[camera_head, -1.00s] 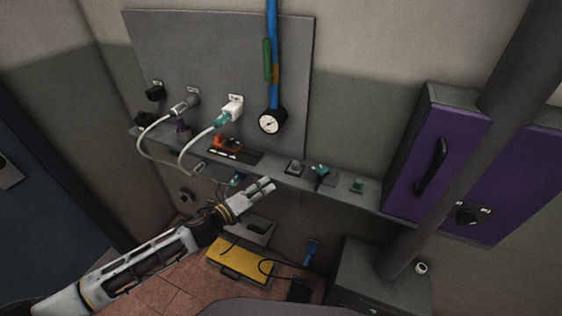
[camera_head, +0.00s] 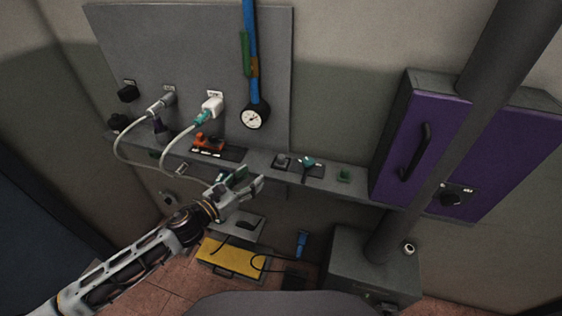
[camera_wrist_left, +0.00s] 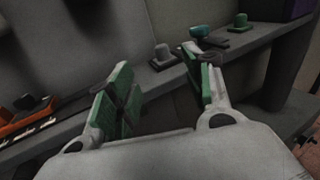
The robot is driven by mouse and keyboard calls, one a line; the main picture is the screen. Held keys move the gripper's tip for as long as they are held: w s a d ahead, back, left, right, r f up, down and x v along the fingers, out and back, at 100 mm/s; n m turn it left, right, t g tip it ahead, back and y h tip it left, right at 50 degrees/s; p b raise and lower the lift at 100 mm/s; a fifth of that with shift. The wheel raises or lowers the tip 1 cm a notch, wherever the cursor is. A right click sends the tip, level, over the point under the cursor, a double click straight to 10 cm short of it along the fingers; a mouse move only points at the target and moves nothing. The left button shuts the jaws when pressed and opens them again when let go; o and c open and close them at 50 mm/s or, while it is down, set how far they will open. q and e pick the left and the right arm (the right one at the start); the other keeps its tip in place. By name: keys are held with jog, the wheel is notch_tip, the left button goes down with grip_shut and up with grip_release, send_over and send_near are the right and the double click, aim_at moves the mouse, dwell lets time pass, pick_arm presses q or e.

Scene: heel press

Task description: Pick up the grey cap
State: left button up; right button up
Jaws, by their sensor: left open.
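The grey cap (camera_head: 283,160) is a small grey knob on a dark square base, standing on the grey wall shelf (camera_head: 262,160) to the left of a teal piece (camera_head: 307,162). In the left wrist view the grey cap (camera_wrist_left: 162,54) stands upright beyond the space between the fingers. My left gripper (camera_head: 250,182) is in front of the shelf, to the lower left of the cap and apart from it. In the left wrist view the gripper (camera_wrist_left: 155,72) is open and empty, with green pads facing each other. My right gripper is not in view.
A green cap (camera_head: 343,175) stands farther right on the shelf. An orange item (camera_head: 208,143) and white cables (camera_head: 165,168) are to the left. A gauge (camera_head: 255,117) hangs above. A purple cabinet (camera_head: 400,155) and a dark column bound the right side.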

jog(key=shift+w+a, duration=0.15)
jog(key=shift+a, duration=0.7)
pick_arm(q)
jog(key=shift+w+d, duration=0.1)
jog(key=shift+d, duration=0.05)
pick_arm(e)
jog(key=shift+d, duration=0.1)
pick_arm(q)
jog(key=p, duration=0.1)
send_near(280, 157)
jog(key=shift+x, duration=0.75)
jog(key=shift+p+x, duration=0.35)
jog(key=shift+x, duration=1)
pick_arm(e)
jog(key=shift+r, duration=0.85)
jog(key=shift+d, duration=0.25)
